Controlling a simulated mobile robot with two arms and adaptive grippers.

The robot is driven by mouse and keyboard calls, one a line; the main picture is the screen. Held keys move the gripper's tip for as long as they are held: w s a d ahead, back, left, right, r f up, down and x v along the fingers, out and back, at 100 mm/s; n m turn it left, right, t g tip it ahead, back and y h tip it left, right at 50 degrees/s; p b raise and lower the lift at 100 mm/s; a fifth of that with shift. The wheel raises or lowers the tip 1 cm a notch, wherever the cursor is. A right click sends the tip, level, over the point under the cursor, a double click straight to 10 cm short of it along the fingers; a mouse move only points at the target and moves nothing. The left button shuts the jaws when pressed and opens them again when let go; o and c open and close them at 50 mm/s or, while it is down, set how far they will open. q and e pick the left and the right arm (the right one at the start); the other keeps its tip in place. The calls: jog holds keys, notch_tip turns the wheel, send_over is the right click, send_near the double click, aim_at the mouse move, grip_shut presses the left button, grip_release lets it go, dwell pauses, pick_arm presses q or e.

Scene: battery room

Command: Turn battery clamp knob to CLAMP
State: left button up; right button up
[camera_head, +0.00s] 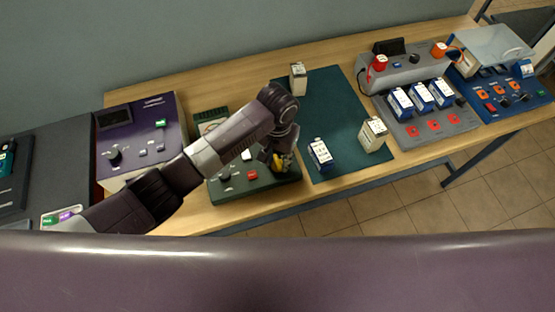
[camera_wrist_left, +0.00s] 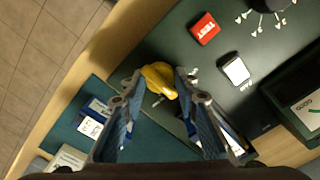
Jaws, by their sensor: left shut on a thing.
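A yellow knob (camera_wrist_left: 160,80) sits on the dark green tester (camera_wrist_left: 212,68), near the tester's edge in the left wrist view. My left gripper (camera_wrist_left: 160,84) has its two fingertips on either side of the knob and is shut on it. In the head view the left gripper (camera_head: 279,162) points down at the right end of the tester (camera_head: 262,188), with a little of the yellow knob showing beside it. The fingers hide part of the knob's surroundings, and I cannot read a CLAMP mark or the knob's setting. My right gripper is not in view.
The tester also carries a red TEST button (camera_wrist_left: 204,28), a white button (camera_wrist_left: 235,71) and a black knob (camera_head: 224,172). A blue-and-white battery (camera_head: 320,154) stands close by on the green mat (camera_head: 335,100). A purple device (camera_head: 135,130) is at the left.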

aim_at(278, 162)
pick_arm(q)
jog(key=m, duration=0.4)
jog(key=shift+m, duration=0.3)
jog(key=m, duration=0.4)
jog(key=shift+m, duration=0.4)
jog(key=o, duration=1.1)
jog(key=shift+o, duration=0.2)
jog(key=shift+r, duration=0.15)
notch_tip(278, 162, up, 12)
